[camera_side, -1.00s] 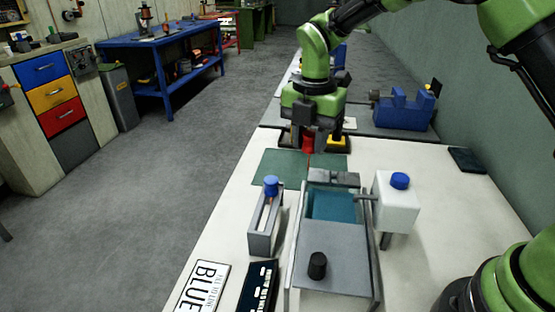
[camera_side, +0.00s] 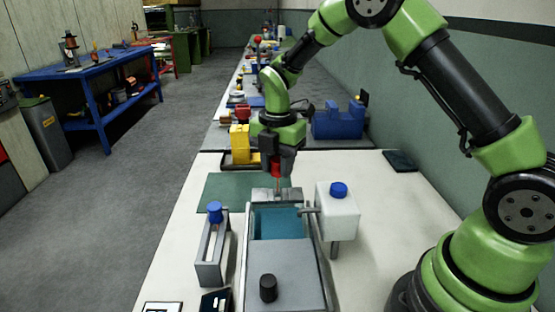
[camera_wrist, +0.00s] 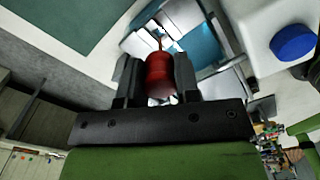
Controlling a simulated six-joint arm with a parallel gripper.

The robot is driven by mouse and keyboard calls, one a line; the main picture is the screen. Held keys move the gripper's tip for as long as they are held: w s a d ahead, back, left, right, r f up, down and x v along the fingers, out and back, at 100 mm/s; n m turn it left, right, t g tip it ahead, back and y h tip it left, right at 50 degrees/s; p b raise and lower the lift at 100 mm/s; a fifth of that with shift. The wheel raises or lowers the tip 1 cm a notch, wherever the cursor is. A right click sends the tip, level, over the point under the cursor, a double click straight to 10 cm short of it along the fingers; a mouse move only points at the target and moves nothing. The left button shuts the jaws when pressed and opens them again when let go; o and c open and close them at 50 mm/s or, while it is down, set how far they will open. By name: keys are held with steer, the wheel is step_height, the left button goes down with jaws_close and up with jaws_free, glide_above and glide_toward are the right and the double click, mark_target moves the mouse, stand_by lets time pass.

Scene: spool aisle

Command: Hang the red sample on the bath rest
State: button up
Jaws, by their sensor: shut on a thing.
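The red sample (camera_side: 276,168) is between the fingers of my gripper (camera_side: 277,160). In the wrist view the red body (camera_wrist: 159,75) sits between the two dark fingers of my gripper (camera_wrist: 158,78), with a thin stem at its far end. In the side view the stem reaches down toward the grey bath rest (camera_side: 263,194) at the back end of the bath. I cannot tell whether it touches the rest. The bath (camera_side: 246,262) holds teal liquid (camera_side: 278,223), also visible in the wrist view (camera_wrist: 203,48).
A grey lid (camera_side: 290,262) with a black knob covers the bath's front. A blue-topped piece (camera_side: 214,211) stands in a grey holder (camera_side: 207,262) to the left. A white box (camera_side: 338,217) with a blue knob stands close on the right. A green mat (camera_side: 225,190) lies behind left.

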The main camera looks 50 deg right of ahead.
mark_target(277, 191)
stand_by(0.4)
steer(key=shift+f, duration=2.5)
steer(key=o, duration=1)
steer(key=shift+c, duration=0.2)
step_height(277, 191, up, 10)
steer(key=shift+f, duration=0.1)
